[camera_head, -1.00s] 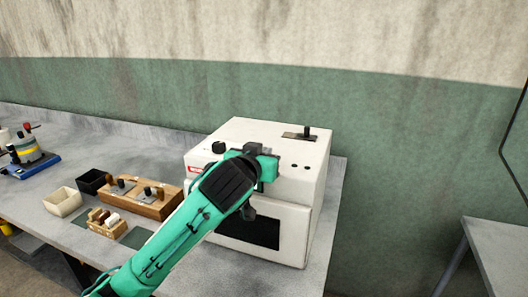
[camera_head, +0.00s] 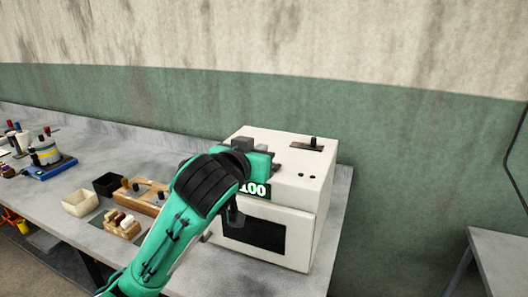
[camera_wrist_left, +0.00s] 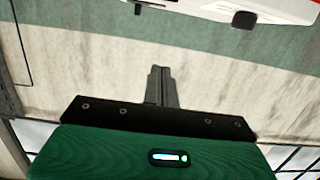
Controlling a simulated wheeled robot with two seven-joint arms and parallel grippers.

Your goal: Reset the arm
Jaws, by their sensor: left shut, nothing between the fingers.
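My left arm reaches across the front of a white box-shaped machine (camera_head: 314,190) on the bench. My left gripper (camera_head: 277,159) is in front of the machine's top and partly hidden by my wrist. In the left wrist view its fingers (camera_wrist_left: 160,73) are together with nothing between them. There the machine shows upside down along the top edge, with a black knob (camera_wrist_left: 244,19), apart from the fingers. The machine's display (camera_head: 254,190) reads 100, partly covered by my arm. My right gripper is not in view.
On the bench are a white bin (camera_head: 80,203), a black bin (camera_head: 109,185), a wooden block with knobs (camera_head: 150,197) and a small wooden rack (camera_head: 122,224). A blue-based device (camera_head: 50,160) stands far left. A second grey table (camera_head: 497,255) is at right.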

